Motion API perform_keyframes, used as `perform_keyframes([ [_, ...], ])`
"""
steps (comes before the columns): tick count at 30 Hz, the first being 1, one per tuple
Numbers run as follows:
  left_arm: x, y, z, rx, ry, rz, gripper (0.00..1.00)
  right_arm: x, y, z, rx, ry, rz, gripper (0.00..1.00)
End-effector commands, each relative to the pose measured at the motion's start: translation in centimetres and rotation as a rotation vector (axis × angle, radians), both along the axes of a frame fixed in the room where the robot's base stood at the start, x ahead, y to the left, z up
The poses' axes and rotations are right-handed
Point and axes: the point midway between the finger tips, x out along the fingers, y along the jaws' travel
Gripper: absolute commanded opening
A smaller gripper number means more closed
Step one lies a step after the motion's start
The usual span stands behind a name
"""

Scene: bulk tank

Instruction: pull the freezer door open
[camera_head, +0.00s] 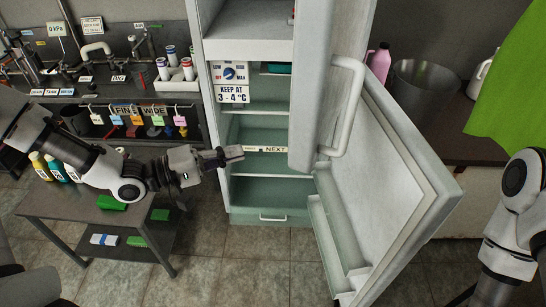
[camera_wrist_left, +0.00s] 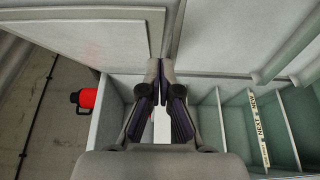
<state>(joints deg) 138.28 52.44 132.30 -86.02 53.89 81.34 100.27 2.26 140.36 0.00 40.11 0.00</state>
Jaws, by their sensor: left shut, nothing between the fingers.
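The white freezer door (camera_head: 314,85) is the upper door of the tall unit. It stands swung out, nearly edge-on in the head view, with its white bar handle (camera_head: 353,110) on the right. The freezer compartment (camera_head: 240,48) shows open behind it. The lower door (camera_head: 405,185) is also wide open to the right. My left gripper (camera_head: 240,153) is shut and empty, in front of the lower compartment and left of the freezer door's lower corner. Its closed fingertips also show in the left wrist view (camera_wrist_left: 161,76). My right gripper is out of the head view; only its arm shows at right.
A dark trolley (camera_head: 75,208) with bottles and colored blocks stands at left. The rear bench (camera_head: 115,103) holds taps and a rack of tubes. A pink bottle (camera_head: 379,62) and a bucket (camera_head: 422,88) stand behind the lower door. The tiled floor (camera_head: 245,262) in front is clear.

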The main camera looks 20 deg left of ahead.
Motion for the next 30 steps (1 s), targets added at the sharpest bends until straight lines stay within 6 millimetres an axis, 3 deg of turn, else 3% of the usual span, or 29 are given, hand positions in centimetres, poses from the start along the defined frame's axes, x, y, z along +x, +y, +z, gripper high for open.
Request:
perform_keyframes([
  [10,3.3,-4.3,0.0,0.008,0.0,-0.006,0.0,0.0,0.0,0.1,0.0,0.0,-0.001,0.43],
  [16,3.0,-7.3,0.2,0.004,0.002,-0.004,0.0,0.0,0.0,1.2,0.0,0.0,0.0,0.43],
  [30,3.0,-8.2,0.0,0.001,-0.002,0.001,0.0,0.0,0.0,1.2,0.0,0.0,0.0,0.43],
])
